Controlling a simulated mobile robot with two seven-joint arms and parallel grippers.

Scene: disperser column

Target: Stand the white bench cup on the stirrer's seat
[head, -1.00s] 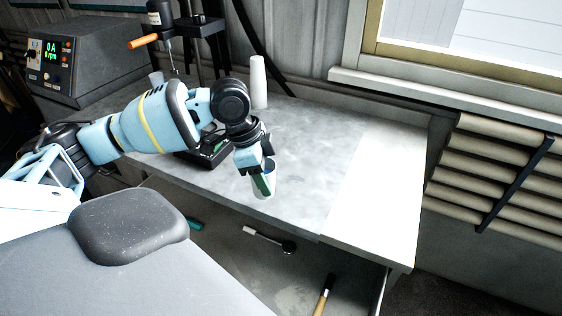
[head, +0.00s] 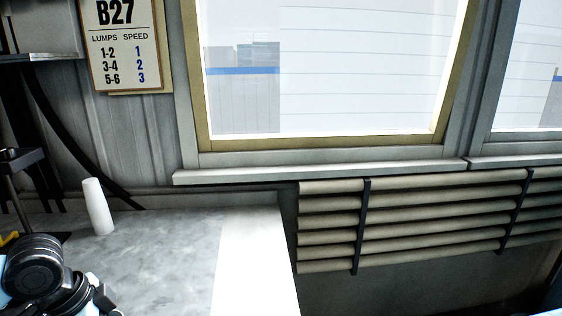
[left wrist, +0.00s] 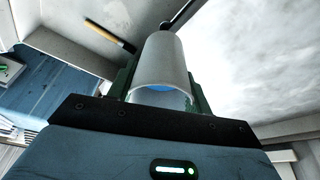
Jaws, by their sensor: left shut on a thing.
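The white bench cup (left wrist: 168,62) fills the middle of the left wrist view, its open mouth towards the camera and some blue showing inside. My left gripper (left wrist: 163,88) is shut on it, with a dark green finger on each side. In the head view only my left arm's dark wrist joints show at the lower left; the gripper and cup are out of that picture. Part of the stirrer's dark stand (head: 22,158) shows at the left edge. The stirrer's seat is not visible. My right gripper is not in view.
A white strip (head: 255,265) ends the bench at right. A slatted panel (head: 430,225) hangs below the window sill (head: 320,172). A lumps-and-speed card (head: 126,45) hangs on the wall.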

